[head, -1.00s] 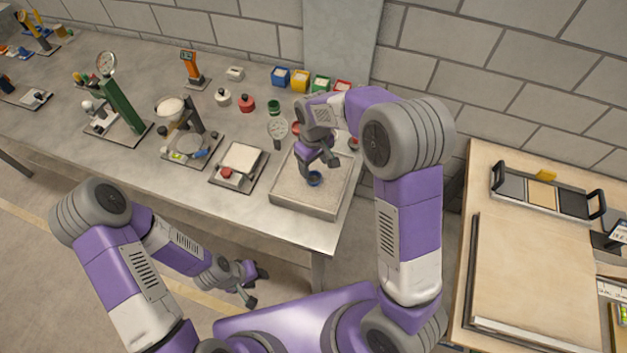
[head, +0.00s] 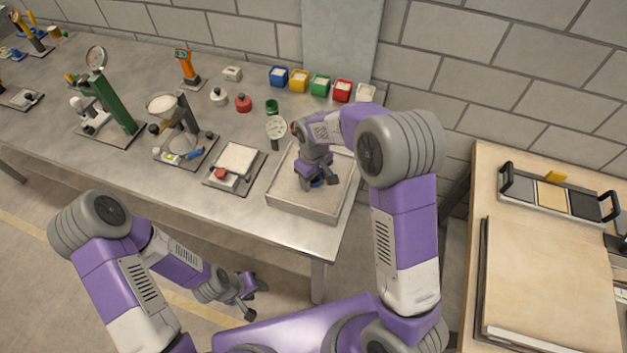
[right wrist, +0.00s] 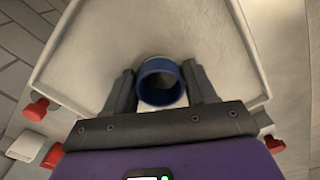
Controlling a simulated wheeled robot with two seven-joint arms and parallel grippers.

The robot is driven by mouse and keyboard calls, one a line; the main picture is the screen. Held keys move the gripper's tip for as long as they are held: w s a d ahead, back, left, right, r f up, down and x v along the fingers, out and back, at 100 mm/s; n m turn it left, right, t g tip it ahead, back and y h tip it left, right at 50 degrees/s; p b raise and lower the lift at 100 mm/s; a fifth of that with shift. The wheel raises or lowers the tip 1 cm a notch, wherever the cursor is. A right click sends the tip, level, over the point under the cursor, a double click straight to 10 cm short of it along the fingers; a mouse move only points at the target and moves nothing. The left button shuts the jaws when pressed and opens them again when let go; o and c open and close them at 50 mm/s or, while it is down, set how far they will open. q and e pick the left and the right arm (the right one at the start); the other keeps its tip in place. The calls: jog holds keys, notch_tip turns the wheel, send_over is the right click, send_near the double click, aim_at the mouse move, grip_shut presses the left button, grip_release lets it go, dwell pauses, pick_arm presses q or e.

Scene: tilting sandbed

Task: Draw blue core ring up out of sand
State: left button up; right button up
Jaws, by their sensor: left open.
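The blue core ring (head: 317,183) stands in the pale sand of the sandbed (head: 290,203), largely hidden by my right gripper in the head view. In the right wrist view the ring (right wrist: 160,82) shows as a round blue collar with its hollow facing the camera. My right gripper (head: 320,182) is down at the ring, one finger on each side. In the wrist view its fingers (right wrist: 159,80) look open, with a thin gap on the left; contact on the right is unclear. My left gripper (head: 257,300) hangs open and empty in front of the bench.
A small tray with a red knob (head: 234,164) sits left of the sandbed. A round dial gauge (head: 277,128) stands behind it. Several coloured bins (head: 320,86) line the wall. A wooden table (head: 545,280) is at the right. Stands with instruments crowd the bench at left.

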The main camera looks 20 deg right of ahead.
jog(key=c, duration=0.4)
jog(key=shift+c, duration=0.2)
jog(key=shift+r, duration=0.15)
jog(key=shift+r+p, duration=2.7)
jog(key=shift+r, duration=0.7)
